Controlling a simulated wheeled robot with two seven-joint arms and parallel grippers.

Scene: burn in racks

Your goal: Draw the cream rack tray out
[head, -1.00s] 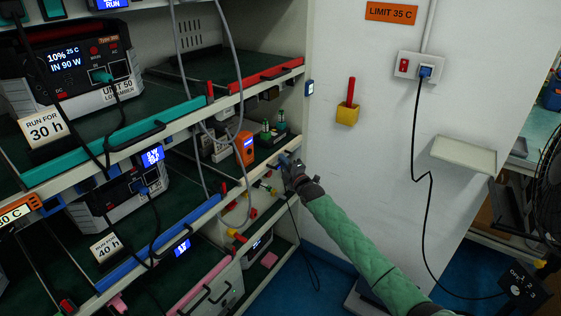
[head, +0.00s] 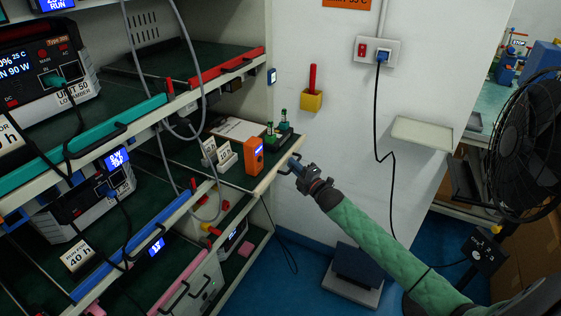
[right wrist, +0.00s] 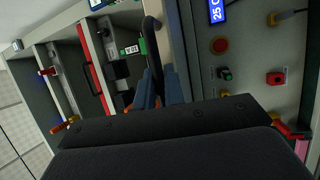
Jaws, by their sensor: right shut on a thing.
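The cream rack tray (head: 266,182) stands out from the rack on the right side of the head view, with its dark green deck showing. On it are an orange meter (head: 249,152), a rack of green bottles (head: 277,134), small white label cards (head: 218,153) and a white sheet (head: 238,129). My right gripper (head: 295,167) is shut on the tray's dark handle (right wrist: 152,36) at the front edge. The gripper's blue fingers (right wrist: 161,86) also show in the right wrist view. My left gripper is in neither view.
A grey cable (head: 203,75) hangs before the shelves to the left. The blue-edged tray (head: 140,246) and pink-edged tray (head: 190,280) are lower. A dark step or scale (head: 356,270) is on the blue floor, and a fan (head: 522,140) stands right.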

